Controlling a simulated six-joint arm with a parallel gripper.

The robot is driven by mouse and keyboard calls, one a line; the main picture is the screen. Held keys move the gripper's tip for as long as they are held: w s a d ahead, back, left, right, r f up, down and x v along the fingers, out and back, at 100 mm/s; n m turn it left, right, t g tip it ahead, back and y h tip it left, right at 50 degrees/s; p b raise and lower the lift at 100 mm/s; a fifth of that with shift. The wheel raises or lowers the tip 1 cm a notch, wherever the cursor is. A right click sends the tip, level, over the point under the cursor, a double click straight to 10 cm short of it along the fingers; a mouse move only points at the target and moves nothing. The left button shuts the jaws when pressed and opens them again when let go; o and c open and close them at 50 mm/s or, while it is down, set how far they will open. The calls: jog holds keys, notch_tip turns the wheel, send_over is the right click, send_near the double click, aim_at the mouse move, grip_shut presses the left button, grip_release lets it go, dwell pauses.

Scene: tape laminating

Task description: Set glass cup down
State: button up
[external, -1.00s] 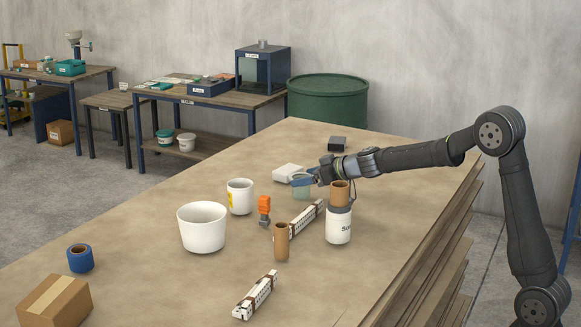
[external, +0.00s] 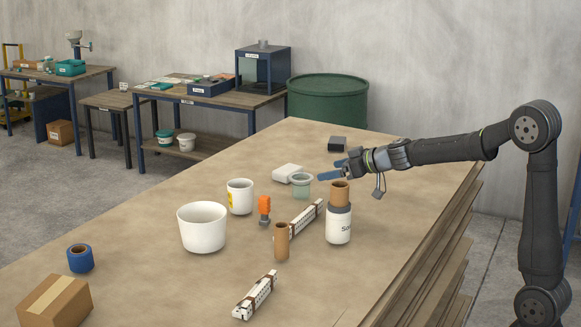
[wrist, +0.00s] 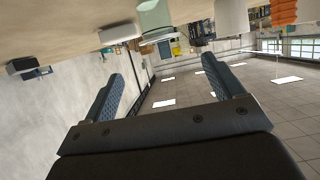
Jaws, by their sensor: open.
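The glass cup (external: 301,187) is small, greenish and see-through. It stands upright on the table (external: 140,262), to the left of my gripper. In the wrist view the glass cup (wrist: 157,20) shows near the top, beyond the fingertips and apart from them. My gripper (external: 329,170) is open and empty, up and to the right of the cup, with its blue fingers pointing left. In the wrist view my gripper (wrist: 162,72) shows two blue textured fingers spread wide with nothing between them.
A white block (external: 287,173) lies close to the cup's left. A white jar with a cardboard tube (external: 339,215) stands to its front right. An orange-topped item (external: 264,209), a white mug (external: 240,197) and a white tub (external: 201,228) stand further left. A dark box (external: 337,144) lies behind.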

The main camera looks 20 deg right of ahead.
aim_at(308, 176)
jog(key=shift+v, duration=1.5)
jog(key=x, duration=1.2)
jog(key=shift+w+a+f, duration=0.1)
